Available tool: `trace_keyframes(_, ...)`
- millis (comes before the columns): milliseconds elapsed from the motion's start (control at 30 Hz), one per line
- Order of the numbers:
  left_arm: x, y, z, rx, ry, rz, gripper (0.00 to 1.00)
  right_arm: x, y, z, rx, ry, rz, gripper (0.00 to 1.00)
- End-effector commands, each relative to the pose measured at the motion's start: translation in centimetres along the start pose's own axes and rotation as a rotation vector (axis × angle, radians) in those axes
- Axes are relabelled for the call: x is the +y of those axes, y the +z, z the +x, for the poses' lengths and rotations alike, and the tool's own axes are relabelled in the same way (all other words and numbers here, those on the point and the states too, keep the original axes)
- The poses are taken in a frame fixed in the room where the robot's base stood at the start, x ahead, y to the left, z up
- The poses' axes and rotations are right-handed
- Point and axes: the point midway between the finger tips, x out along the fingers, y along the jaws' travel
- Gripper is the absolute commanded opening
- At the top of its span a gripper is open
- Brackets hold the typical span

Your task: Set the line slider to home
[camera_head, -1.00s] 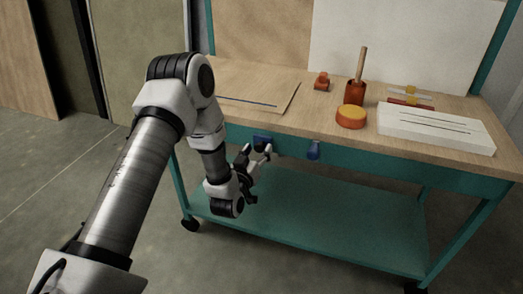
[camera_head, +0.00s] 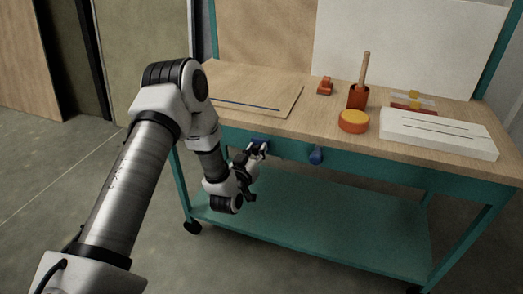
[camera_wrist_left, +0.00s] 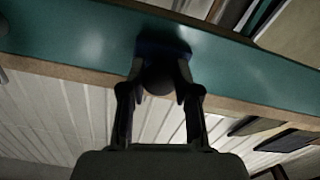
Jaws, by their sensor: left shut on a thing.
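Two blue knobs are on the teal front edge of the workbench. My left gripper (camera_head: 257,149) is at the left blue knob (camera_head: 259,140), which it partly hides in the head view. In the left wrist view, the fingers (camera_wrist_left: 160,92) are shut on a dark round knob (camera_wrist_left: 158,77) with a dark blue base (camera_wrist_left: 163,47) against the teal edge. The other blue knob (camera_head: 316,155) is further right and free. I cannot tell from any label which part is the line slider or where home is. My right gripper is not in view.
The wooden benchtop (camera_head: 300,123) holds a board with a blue line (camera_head: 285,97), a red-orange cup with a stick (camera_head: 358,97), an orange round piece (camera_head: 353,121) and a white slotted block (camera_head: 440,145). A teal lower shelf (camera_head: 330,215) is empty. Floor at left is clear.

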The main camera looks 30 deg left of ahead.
Motion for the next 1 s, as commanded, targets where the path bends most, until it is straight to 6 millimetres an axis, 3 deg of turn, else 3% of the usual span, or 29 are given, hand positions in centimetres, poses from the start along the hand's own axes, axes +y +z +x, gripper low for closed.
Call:
trace_keyframes(167, -4.0, -1.4, 0.0, 0.002, -0.010, -0.003, 0.00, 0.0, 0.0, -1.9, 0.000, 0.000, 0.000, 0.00)
trace_keyframes(400, -11.2, -3.2, -0.1, 0.004, -0.010, 0.000, 0.00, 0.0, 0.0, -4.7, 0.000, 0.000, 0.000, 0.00)
trace_keyframes(700, -19.4, -4.7, -0.1, 0.003, -0.006, 0.002, 0.00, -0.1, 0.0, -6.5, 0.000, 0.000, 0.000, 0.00)
trace_keyframes(1000, -23.2, -5.4, 0.0, 0.002, -0.002, 0.001, 0.00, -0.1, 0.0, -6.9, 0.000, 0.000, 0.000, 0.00)
